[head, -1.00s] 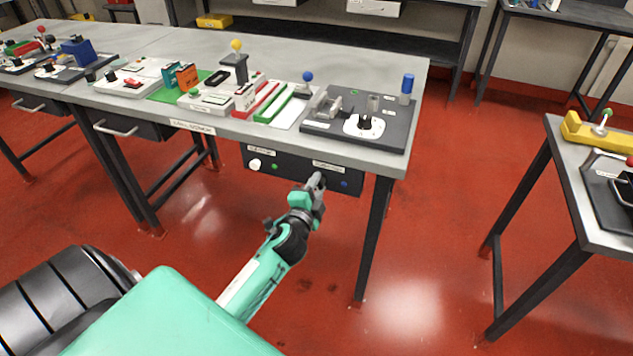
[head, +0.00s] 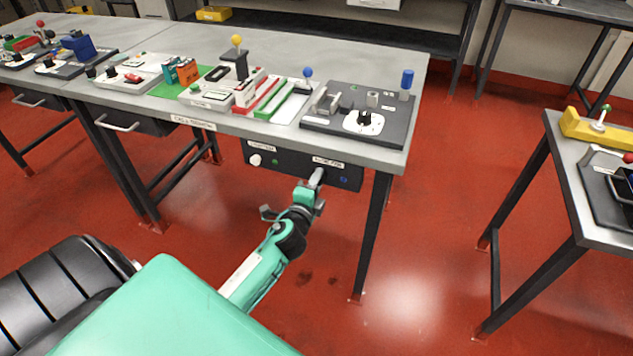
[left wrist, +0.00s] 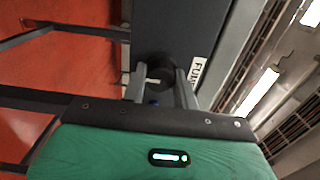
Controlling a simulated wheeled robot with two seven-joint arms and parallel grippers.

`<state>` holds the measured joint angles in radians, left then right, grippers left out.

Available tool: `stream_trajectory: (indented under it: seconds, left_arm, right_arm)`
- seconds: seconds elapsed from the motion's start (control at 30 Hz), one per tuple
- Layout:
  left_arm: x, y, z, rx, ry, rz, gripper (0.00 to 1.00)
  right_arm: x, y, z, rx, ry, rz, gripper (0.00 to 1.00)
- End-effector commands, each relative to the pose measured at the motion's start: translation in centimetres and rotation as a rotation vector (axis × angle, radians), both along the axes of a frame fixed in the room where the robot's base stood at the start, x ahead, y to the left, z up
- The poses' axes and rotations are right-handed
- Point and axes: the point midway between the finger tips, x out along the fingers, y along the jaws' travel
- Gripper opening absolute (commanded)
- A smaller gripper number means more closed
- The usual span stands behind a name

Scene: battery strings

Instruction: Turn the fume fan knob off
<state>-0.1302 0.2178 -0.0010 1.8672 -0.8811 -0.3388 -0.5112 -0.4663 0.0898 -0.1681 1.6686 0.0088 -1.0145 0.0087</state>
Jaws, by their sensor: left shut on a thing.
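The fume fan knob (left wrist: 155,71) is a round dark knob with a white mark, on the dark panel (head: 218,148) under the front edge of the workbench. In the left wrist view it sits between the two fingers of my left gripper (left wrist: 161,88), which is shut on it. In the head view my left gripper (head: 316,178) reaches up to the panel below the right-hand label (head: 328,162) and hides the knob. Part of the label (left wrist: 198,72) shows beside the fingers in the wrist view. My right gripper is not in view.
A white knob (head: 255,160) and a green light (head: 275,161) are on the panel's left half, a blue light (head: 343,180) at its right. The table leg (head: 371,235) stands right of my arm. Devices, including a dial plate (head: 363,123), stand on the bench above.

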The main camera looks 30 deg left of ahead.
Motion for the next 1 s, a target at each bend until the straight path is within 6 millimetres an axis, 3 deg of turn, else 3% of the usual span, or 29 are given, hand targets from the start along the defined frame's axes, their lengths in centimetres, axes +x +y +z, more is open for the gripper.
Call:
stream_trajectory:
  seconds: [0.07,0.1,0.2,0.47,0.63,1.0]
  left_arm:
    - [0.0,-0.1,-0.2,0.001,0.003,-0.001,0.07]
    - [0.0,-0.1,-0.2,0.000,0.003,-0.001,0.35]
    - [0.0,0.0,-0.2,0.000,0.003,0.000,0.51]
    - [-0.1,0.0,-0.1,0.000,0.001,0.000,0.51]
    - [-1.1,-0.3,-0.2,-0.002,0.001,0.000,0.51]
    - [-7.6,-1.8,-0.3,-0.003,0.003,0.000,0.51]
  right_arm:
    - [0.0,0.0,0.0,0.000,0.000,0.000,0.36]
    - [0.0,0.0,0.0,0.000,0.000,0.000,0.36]
    - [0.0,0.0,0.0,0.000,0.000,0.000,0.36]
    - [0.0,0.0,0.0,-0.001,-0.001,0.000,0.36]
    - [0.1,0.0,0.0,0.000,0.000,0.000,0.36]
    - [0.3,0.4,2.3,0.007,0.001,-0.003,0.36]
